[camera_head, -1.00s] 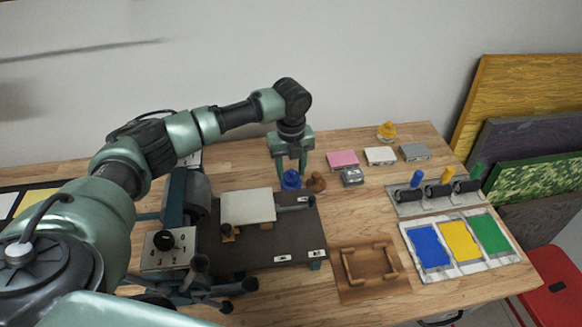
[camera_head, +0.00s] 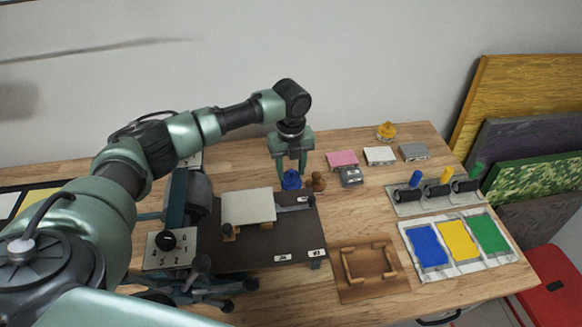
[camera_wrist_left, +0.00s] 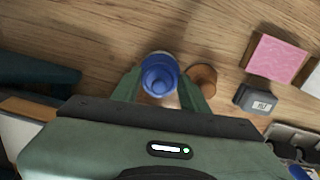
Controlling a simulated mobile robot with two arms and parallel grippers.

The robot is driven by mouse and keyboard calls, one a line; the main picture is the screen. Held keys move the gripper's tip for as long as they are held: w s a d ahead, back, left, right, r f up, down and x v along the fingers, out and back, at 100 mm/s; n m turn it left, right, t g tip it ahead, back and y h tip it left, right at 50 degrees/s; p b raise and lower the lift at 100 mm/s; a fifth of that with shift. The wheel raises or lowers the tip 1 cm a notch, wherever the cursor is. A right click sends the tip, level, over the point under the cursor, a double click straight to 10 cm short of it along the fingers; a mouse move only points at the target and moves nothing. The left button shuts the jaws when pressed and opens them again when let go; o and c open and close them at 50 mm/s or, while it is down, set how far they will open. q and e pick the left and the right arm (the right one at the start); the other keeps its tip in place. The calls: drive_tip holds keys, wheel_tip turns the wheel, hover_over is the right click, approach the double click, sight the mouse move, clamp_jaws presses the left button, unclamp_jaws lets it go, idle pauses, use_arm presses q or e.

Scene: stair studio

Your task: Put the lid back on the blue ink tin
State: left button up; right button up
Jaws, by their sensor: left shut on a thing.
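My left gripper (camera_head: 291,172) points down at the back of the wooden table, its fingers on both sides of a small blue piece with a round knob, which looks like the blue lid (camera_head: 291,181). The left wrist view shows the blue lid (camera_wrist_left: 158,75) between the two fingers, with a paler rim at its far edge. The blue ink tin cannot be told apart from the lid, and I cannot tell whether the lid rests on it. My right gripper is not in view.
A brown wooden knobbed piece (camera_head: 316,182) stands close to the right of the blue lid. A grey block (camera_head: 351,177) and a pink pad (camera_head: 342,159) lie further right. The press bed (camera_head: 270,245) lies in front. A yellow tin (camera_head: 386,131) stands at the back.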

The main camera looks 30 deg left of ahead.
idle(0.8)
use_arm(q)
drive_tip(key=shift+f+p, duration=0.15)
drive_tip(key=shift+p, duration=0.5)
idle(0.5)
drive_tip(key=o, duration=1.9)
drive_tip(key=shift+r+p, duration=3.55)
clamp_jaws()
